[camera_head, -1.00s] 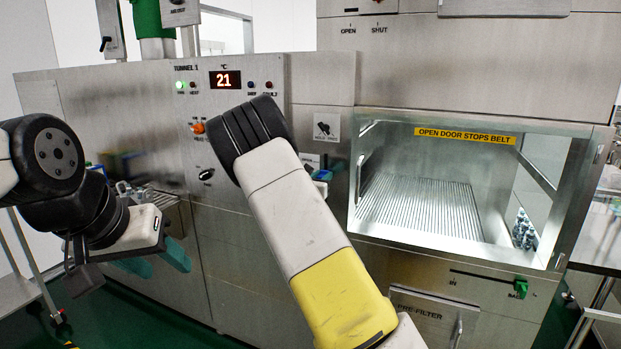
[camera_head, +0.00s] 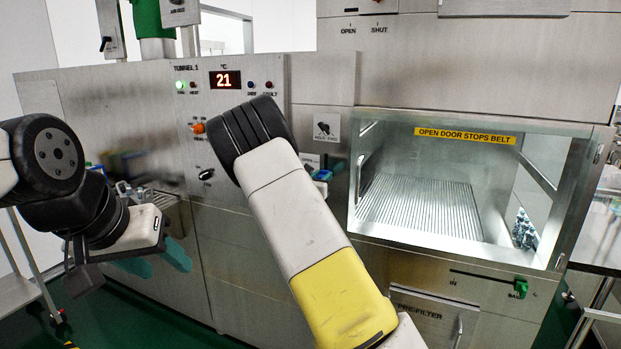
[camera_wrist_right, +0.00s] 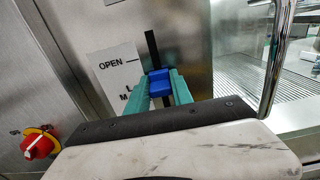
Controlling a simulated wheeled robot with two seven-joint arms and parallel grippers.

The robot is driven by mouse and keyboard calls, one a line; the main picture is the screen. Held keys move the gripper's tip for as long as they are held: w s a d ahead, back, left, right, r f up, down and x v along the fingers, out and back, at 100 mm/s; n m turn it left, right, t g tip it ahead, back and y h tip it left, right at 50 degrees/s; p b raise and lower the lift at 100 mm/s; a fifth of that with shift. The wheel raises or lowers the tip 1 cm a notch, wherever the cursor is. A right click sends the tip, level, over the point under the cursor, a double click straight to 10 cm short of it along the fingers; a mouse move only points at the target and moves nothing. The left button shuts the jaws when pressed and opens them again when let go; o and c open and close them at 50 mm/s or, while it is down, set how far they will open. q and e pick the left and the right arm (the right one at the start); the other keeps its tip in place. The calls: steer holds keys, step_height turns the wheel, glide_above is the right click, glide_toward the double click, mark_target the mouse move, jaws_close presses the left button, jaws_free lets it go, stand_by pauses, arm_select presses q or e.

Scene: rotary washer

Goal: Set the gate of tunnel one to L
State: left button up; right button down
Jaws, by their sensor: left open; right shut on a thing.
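The gate control of tunnel one shows in the right wrist view as a blue knob (camera_wrist_right: 158,82) on a dark upright slot (camera_wrist_right: 152,45). A white scale plate (camera_wrist_right: 118,68) beside it reads OPEN at the top, with L and M lower down. The knob sits well below the OPEN mark, about level with L; tilt and overlap hide the exact match. My right gripper (camera_wrist_right: 160,92) is shut on the knob with its teal fingers on either side. In the head view my right arm hides most of this place. My left gripper (camera_head: 154,260) is open and empty at the left.
The TUNNEL 1 panel has a lit 21 display (camera_head: 225,80), an orange knob (camera_head: 198,128) and a black knob (camera_head: 206,174). The red knob (camera_wrist_right: 38,145) is left of my right gripper. A vertical metal bar (camera_wrist_right: 275,60) stands close on its right. The tunnel bay (camera_head: 420,207) is open.

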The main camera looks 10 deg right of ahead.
steer(key=shift+f, duration=0.1)
stand_by(0.4)
steer(key=shift+f, duration=0.3)
steer(key=c, duration=1.1)
jaws_free()
steer(key=shift+a, duration=0.1)
steer(key=v, duration=0.7)
steer(key=shift+s+a, duration=0.2)
steer(key=shift+s, duration=0.15)
